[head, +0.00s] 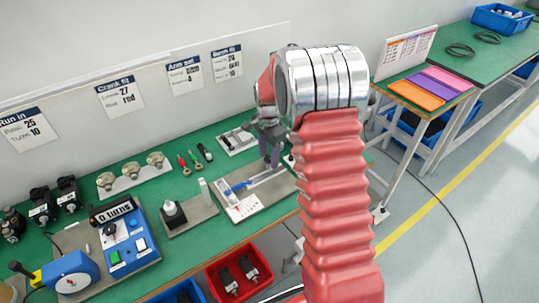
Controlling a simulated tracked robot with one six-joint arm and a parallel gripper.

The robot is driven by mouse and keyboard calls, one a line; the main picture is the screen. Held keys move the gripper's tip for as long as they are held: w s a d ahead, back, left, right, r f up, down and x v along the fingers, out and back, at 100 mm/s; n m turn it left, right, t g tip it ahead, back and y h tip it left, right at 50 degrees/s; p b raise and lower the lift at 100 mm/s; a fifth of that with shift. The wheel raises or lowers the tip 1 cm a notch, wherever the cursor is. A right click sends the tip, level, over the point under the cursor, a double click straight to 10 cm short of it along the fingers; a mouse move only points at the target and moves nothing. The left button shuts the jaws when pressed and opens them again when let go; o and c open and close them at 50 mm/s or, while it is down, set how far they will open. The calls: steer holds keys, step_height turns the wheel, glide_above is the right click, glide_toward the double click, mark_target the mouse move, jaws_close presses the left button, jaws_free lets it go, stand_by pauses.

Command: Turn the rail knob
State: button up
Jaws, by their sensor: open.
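My gripper (271,163) hangs down from my red-sleeved arm in the head view, over the far right part of a rail fixture on the green bench. The fixture's grey base plate (262,205) carries a metal rail (268,178), a blue part (237,188) and a white labelled block (243,208). The gripper's fingers point down beside the rail's far end. I cannot make out the rail knob; it may be hidden behind the gripper or arm. I see nothing held in the fingers, and the jaws are open.
Left of the fixture stand a small plate with a black knob-like block (174,213) and a blue counter box (125,238). Pale round parts (130,172) and small tools (190,160) lie behind. A red bin (238,277) sits below the bench's front edge.

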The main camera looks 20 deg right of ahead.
steer(key=c, duration=1)
